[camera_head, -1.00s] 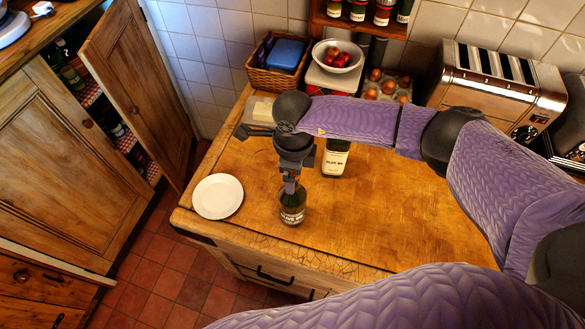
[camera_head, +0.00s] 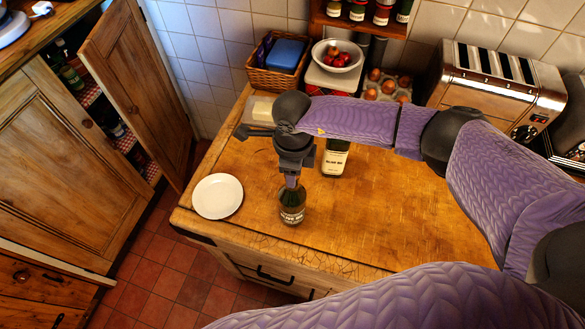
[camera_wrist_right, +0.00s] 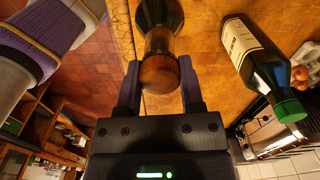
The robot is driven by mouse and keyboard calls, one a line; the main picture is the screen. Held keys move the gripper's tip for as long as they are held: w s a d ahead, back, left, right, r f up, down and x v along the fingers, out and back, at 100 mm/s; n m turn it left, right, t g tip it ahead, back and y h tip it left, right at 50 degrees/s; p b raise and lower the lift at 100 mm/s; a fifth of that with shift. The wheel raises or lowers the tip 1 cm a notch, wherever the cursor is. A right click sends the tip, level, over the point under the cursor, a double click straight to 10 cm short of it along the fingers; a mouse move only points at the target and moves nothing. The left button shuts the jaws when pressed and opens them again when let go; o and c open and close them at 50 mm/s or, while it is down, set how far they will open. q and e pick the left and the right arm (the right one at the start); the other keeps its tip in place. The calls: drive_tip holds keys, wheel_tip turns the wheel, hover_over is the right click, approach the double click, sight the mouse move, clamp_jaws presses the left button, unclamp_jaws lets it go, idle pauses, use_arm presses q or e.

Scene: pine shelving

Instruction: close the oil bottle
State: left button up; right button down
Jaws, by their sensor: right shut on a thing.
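A dark bottle with a dark label (camera_head: 292,214) stands upright near the front edge of the wooden worktop, its label too small to read surely. My right gripper (camera_head: 291,181) is above it, pointing down, shut on its top. In the right wrist view the fingers (camera_wrist_right: 160,80) lie either side of a round brown cap (camera_wrist_right: 160,74) at the top of the bottle. The cap's seating on the neck cannot be made out. A second dark bottle (camera_head: 335,160) with a white label stands behind; its green cap (camera_wrist_right: 289,111) shows in the wrist view. My left gripper is out of view.
A white plate (camera_head: 217,196) lies left of the bottle. A basket (camera_head: 268,79), a fruit bowl (camera_head: 337,67), eggs (camera_head: 388,87) and a toaster (camera_head: 498,93) line the back. The worktop right of the bottles (camera_head: 400,210) is clear. A cupboard door (camera_head: 137,82) stands open at left.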

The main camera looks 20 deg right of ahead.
wheel_tip(320, 180, up, 10)
drive_tip(key=shift+r+b, duration=0.1)
drive_tip(key=shift+b, duration=0.25)
